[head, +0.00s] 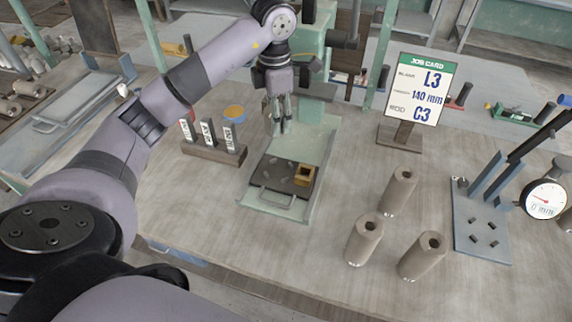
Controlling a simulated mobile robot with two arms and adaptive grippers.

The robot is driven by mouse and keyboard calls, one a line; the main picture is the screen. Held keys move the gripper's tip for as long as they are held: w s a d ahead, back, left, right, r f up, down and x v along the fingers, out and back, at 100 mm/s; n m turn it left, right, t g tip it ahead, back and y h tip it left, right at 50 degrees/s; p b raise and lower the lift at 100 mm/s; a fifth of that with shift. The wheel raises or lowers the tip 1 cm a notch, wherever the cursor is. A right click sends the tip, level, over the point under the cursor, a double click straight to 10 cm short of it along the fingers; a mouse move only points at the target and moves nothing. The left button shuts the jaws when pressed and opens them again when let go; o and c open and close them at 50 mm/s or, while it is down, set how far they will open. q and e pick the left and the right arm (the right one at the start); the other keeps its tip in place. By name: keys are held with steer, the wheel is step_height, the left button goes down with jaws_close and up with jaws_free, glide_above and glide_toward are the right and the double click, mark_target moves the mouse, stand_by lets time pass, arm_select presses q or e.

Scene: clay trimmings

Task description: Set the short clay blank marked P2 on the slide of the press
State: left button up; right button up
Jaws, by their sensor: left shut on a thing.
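My left gripper (281,121) points down over the back part of a pale green tray-like slide (309,203) in front of the green press (313,42). Three tan hollow clay blanks stand on the table to the right: one at the back (398,192), one at front left (364,241), one at front right (421,257). I cannot read a P2 mark on any. My right gripper is out of view.
A wooden rack (213,151) with labelled dark pins stands left of the slide. A job card (420,88) reads L3, 140 mm, C3. A blue-grey fixture (478,228) and a dial gauge (544,199) stand at the right. The front table area is clear.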

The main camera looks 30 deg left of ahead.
arm_select(q)
step_height(320, 180, down, 11)
steer(key=shift+f+p, duration=0.15)
steer(key=shift+p, duration=1.05)
step_height(320, 180, down, 4)
steer(key=shift+d+p, duration=0.1)
steer(key=shift+p, duration=0.4)
steer(key=shift+f, duration=0.4)
steer(key=shift+f, duration=0.1)
steer(key=o, duration=1.3)
steer(key=shift+o, duration=0.2)
